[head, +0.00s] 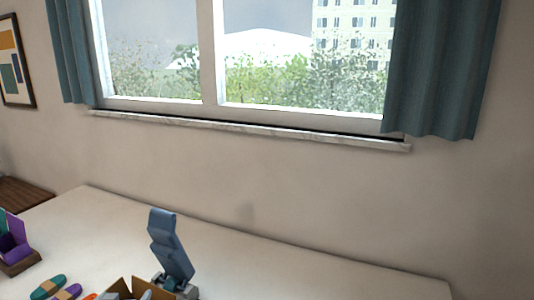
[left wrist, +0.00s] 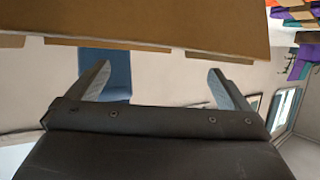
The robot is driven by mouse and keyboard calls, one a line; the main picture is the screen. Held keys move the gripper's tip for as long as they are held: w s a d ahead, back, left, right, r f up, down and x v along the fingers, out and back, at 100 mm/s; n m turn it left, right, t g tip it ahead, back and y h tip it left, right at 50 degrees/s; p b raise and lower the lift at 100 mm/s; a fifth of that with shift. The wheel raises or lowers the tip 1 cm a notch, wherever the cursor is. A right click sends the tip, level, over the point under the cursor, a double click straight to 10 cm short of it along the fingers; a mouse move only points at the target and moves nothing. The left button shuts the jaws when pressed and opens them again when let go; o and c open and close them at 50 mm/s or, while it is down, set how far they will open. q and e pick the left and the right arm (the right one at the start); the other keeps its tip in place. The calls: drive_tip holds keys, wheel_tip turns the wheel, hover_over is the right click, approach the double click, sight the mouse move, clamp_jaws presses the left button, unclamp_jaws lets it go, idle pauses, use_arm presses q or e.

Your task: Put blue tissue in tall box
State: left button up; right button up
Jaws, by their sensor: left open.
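My left gripper (left wrist: 158,68) shows in the left wrist view with its two grey fingers wide apart and nothing between them. The brown cardboard box (left wrist: 150,20) fills the top of that view, close to the fingertips. In the head view, the box (head: 123,284) shows at the bottom edge, mostly cut off. A blue folded upright thing (head: 168,242) stands just behind the box in a grey base. Its blue panel (left wrist: 105,58) also shows in the left wrist view, partly behind the left-hand finger. I cannot tell whether it is the blue tissue. My right gripper is out of view.
A purple organizer (head: 12,235) stands at the far left of the white table (head: 290,270). The table right of the blue thing is clear. A wall with a window (head: 250,60) is behind.

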use_arm(q)
drive_tip(key=b+v, duration=0.1)
drive_tip(key=v, duration=1.6)
drive_tip(key=shift+f, duration=0.1)
drive_tip(key=s+d+f+g, duration=0.25)
drive_tip(key=s+f, duration=0.25)
drive_tip(key=s, duration=0.3)
drive_tip(key=s+d+f+m+g, duration=0.1)
drive_tip(key=s+f+g, duration=0.3)
drive_tip(key=s, duration=0.4)
drive_tip(key=s+d+f+g, duration=0.2)
drive_tip(key=s+f+g, duration=0.1)
drive_tip(key=s+f, duration=0.3)
wheel_tip(320, 180, down, 24)
drive_tip(key=a+g, duration=0.1)
drive_tip(key=a, duration=0.1)
drive_tip(key=s+d+f+g, duration=0.1)
drive_tip(key=s+f, duration=1.4)
drive_tip(key=shift+s+d+f+h, duration=0.3)
drive_tip(key=shift+d+h, duration=0.1)
